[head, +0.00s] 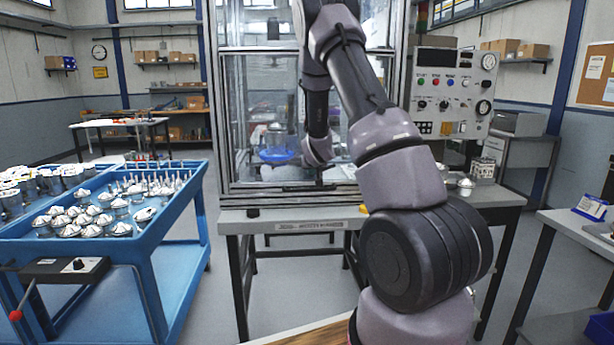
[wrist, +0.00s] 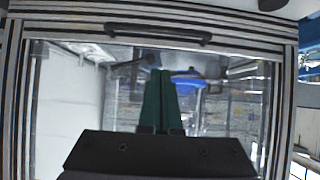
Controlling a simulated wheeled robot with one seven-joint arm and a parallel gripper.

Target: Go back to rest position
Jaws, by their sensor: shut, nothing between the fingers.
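My gripper (wrist: 160,74) shows in the wrist view as two dark green fingers side by side, closed together with nothing between them. They point at the clear front panel of the enclosure (wrist: 150,41); whether they touch it I cannot tell. In the head view my arm rises from the lower right, bends at the top and comes down in front of the enclosure (head: 229,120). The fingers are hidden there behind my own wrist. A blue round part (head: 278,155) sits behind the panel; a blue patch (wrist: 188,80) also shows in the wrist view.
A blue cart (head: 150,262) with many metal housings (head: 85,218) and upright pins stands at left. A control panel (head: 452,92) is at right of the enclosure. One housing (head: 466,187) sits on the bench beside it. Another table (head: 560,222) is at far right. Floor between cart and bench is clear.

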